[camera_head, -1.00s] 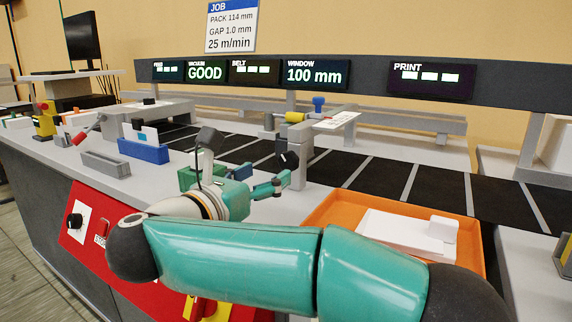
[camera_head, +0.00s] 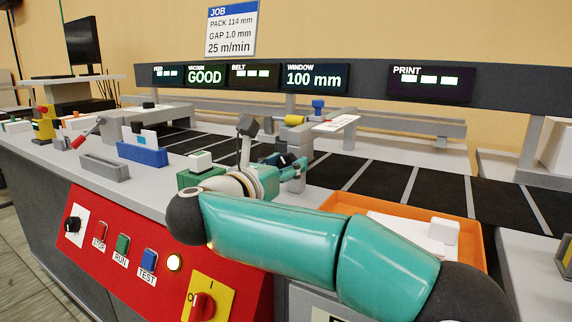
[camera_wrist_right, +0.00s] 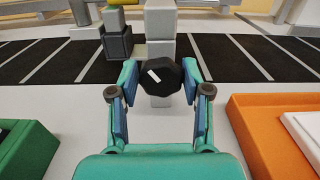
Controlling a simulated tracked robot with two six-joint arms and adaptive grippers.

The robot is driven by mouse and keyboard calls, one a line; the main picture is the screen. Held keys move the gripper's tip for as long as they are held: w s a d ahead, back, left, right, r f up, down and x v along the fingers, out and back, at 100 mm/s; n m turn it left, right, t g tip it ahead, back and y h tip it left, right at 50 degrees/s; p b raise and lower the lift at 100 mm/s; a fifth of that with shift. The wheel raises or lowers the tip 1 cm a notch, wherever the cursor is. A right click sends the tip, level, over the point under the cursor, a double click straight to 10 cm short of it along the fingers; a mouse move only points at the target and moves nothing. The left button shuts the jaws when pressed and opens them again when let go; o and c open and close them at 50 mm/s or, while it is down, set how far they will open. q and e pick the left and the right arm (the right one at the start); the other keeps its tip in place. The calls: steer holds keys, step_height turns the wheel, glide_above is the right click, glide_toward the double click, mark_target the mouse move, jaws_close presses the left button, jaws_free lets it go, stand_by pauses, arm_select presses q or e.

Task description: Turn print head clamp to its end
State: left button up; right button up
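The print head clamp appears to be the black many-sided knob (camera_wrist_right: 160,78) with a white mark, on a grey post in the right wrist view. The mark slants slightly. My right gripper (camera_wrist_right: 161,80) is open, with its teal fingers on either side of the knob; I cannot tell whether they touch it. In the head view my right gripper (camera_head: 297,168) is at the grey post beside the belt, and the knob is mostly hidden by it. My left gripper is not in view.
An orange tray (camera_head: 352,202) with white sheets and a white block is at the right. A green block (camera_head: 190,178) stands left of my right gripper. A red control panel (camera_head: 125,275) with buttons is at the front. A yellow cylinder (camera_head: 294,120) and blue knob (camera_head: 318,104) are behind.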

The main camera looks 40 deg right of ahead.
steer(key=shift+r, duration=0.1)
steer(key=c, duration=0.6)
steer(key=shift+n, duration=0.4)
steer(key=n, duration=0.2)
steer(key=shift+w+n, duration=0.1)
steer(key=shift+n, duration=0.2)
steer(key=shift+a+n+p, duration=0.1)
steer(key=shift+n+p, duration=0.6)
steer(key=shift+n, duration=1.1)
steer(key=shift+w, duration=0.1)
